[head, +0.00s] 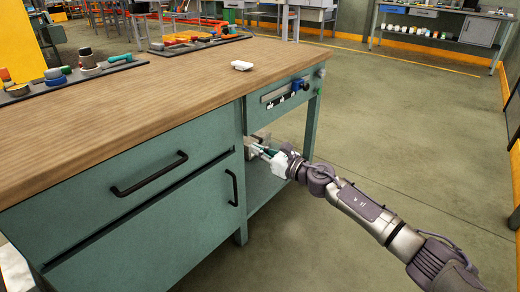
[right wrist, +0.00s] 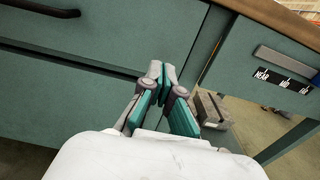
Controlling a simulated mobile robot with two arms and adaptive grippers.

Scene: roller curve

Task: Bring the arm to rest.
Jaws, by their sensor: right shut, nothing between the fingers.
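My right arm (head: 375,212) reaches in from the lower right in the head view, toward the open bay of the green workbench (head: 110,195). My right gripper (head: 259,150) is at the bay's opening, below the drawer unit. In the right wrist view the right gripper (right wrist: 162,72) has its teal-padded fingers closed together with nothing between them. The fingers overlap the green cabinet front in that view; whether they touch it I cannot tell. My left gripper is not in view.
A grey block-like object (right wrist: 212,110) is just behind the fingers. Drawer handles (head: 150,175) stick out from the bench front. A small white item (head: 241,65) lies on the wooden top (head: 160,100). The floor (head: 400,120) right of the bench is clear.

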